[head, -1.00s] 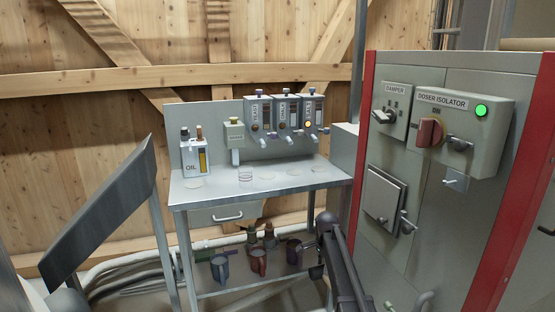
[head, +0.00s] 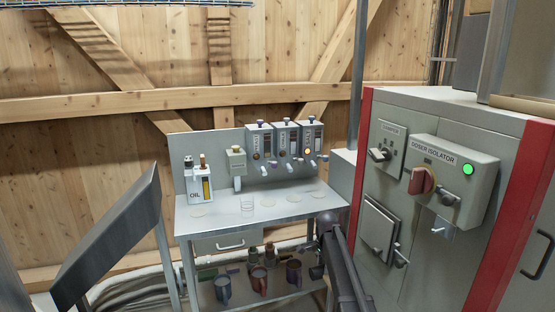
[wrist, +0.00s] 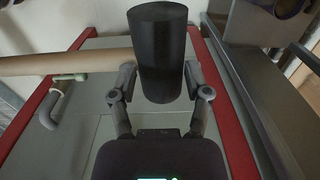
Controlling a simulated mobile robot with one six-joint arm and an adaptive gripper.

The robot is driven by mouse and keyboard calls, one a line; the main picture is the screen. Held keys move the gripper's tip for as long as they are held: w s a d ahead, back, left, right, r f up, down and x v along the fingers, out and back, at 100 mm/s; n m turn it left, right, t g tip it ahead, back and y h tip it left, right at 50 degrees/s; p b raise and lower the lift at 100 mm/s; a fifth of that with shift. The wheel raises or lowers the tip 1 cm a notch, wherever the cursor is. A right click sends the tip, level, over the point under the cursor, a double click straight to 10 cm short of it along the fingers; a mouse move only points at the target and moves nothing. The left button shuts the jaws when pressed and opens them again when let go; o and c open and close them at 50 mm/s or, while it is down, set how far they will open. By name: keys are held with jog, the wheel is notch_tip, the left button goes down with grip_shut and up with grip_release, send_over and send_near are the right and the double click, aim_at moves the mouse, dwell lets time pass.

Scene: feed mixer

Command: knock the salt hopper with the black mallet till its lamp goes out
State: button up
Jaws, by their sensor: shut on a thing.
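Three grey dosing hoppers stand in a row on the bench's back panel; their labels are too small to read. The right one (head: 312,138) shows a lit amber lamp (head: 307,152); I cannot tell by its label whether it is the salt hopper. The lamps of the left hopper (head: 260,142) and middle hopper (head: 286,140) look unlit. In the wrist view my gripper (wrist: 160,85) is shut on a black cylinder, part of the black mallet (wrist: 158,45). Which part it is, I cannot tell. In the head view my arm crosses the lower middle, before the bench's right end.
Several mugs stand below. A red-edged cabinet (head: 400,210) with a green lamp (head: 468,169) stands right. A grey slanted panel (head: 110,235) stands left.

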notch_tip(320, 180, up, 22)
jog(key=p, duration=2.1)
jog(key=shift+r, duration=0.2)
jog(key=shift+s, duration=0.1)
